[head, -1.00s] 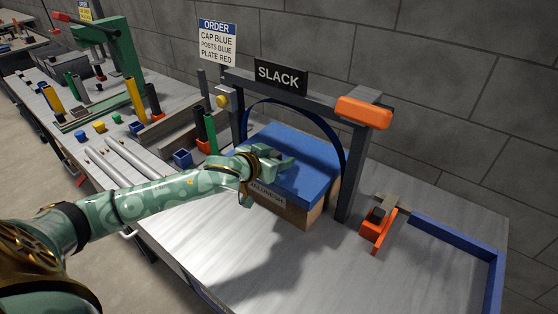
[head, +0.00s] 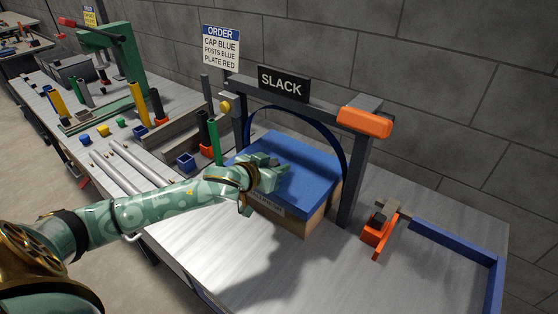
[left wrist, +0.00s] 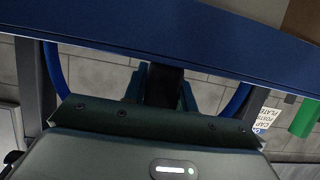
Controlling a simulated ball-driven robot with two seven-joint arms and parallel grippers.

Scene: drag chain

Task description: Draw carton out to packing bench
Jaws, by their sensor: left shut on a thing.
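The carton (head: 316,214) is a brown box with a blue top (head: 310,180) and a partly hidden label on its front. It sits upright on the bench under the dark frame, with a blue strap (head: 336,127) arching over it. My left gripper (head: 277,173) reaches over the front edge and is shut on the carton at its blue top; its fingers partly hide the contact. The left wrist view shows the blue surface (left wrist: 190,30) close above the fingers (left wrist: 165,88), with something dark between them. My right gripper is not in view.
The SLACK sign (head: 283,84) and an orange block (head: 365,122) top the frame. An orange clamp-like piece (head: 378,232) and a blue rail (head: 455,240) stand at the right. The grey bench (head: 330,280) is clear in front. Posts and tubes crowd the left.

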